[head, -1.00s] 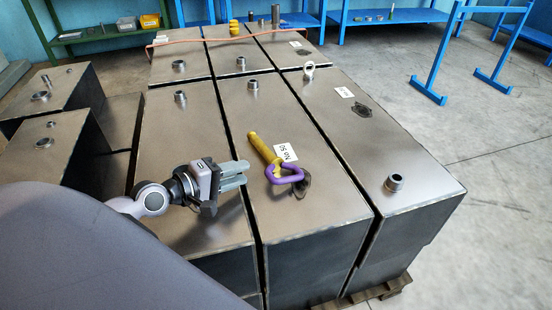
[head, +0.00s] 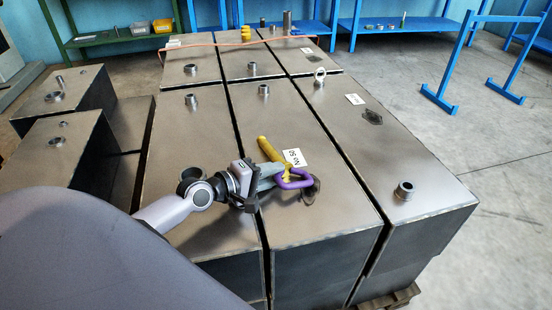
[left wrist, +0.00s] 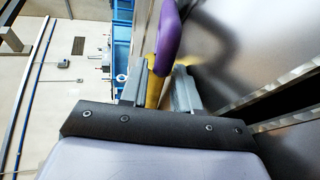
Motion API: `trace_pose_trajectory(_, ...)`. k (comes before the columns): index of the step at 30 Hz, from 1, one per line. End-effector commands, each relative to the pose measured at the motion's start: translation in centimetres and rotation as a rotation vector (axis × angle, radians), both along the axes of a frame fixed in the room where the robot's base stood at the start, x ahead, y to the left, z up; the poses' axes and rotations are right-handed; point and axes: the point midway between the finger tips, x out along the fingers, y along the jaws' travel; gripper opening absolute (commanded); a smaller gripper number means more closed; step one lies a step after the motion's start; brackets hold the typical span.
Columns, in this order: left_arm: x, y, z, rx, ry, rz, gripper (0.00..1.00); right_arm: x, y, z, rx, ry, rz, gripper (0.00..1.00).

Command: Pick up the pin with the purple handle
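The pin has a yellow shaft (head: 269,149) and a purple loop handle (head: 302,183). It lies on top of the middle metal tank (head: 315,222), beside a white label. My left gripper (head: 274,178) is at the pin's handle end, low over the tank top. In the left wrist view the purple handle (left wrist: 168,35) rises ahead, and the yellow shaft (left wrist: 153,92) shows between the two grey fingers (left wrist: 166,85). The fingers stand apart, with the shaft nearer the left finger; I see no clear grip. My right gripper is not in view.
Several metal tanks stand close together with narrow gaps. Short pipe stubs, such as one at the right (head: 404,191), stick up from their tops. A white ring-handled item (head: 320,75) stands farther back. A blue rack (head: 470,60) stands on open floor at right.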

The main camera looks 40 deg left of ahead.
Motion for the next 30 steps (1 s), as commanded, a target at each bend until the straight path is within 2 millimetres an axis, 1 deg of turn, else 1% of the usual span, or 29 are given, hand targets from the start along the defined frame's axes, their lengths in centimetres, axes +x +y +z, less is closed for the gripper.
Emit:
trace_pose_trajectory(6, 0.03, -0.02, 0.0, 0.0, 0.0, 0.0, 0.31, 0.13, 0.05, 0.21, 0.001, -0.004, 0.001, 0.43)
trace_pose_trajectory(8, 0.02, -0.02, 0.0, 0.0, 0.0, 0.0, 0.11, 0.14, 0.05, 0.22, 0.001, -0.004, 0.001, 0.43)
trace_pose_trajectory(9, 0.02, -0.02, 0.0, 0.0, 0.0, 0.0, 0.0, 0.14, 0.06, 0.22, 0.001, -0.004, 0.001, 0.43)
trace_pose_trajectory(30, -0.02, 0.02, -0.05, 0.0, 0.002, 0.0, 0.0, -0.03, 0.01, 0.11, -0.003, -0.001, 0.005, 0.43)
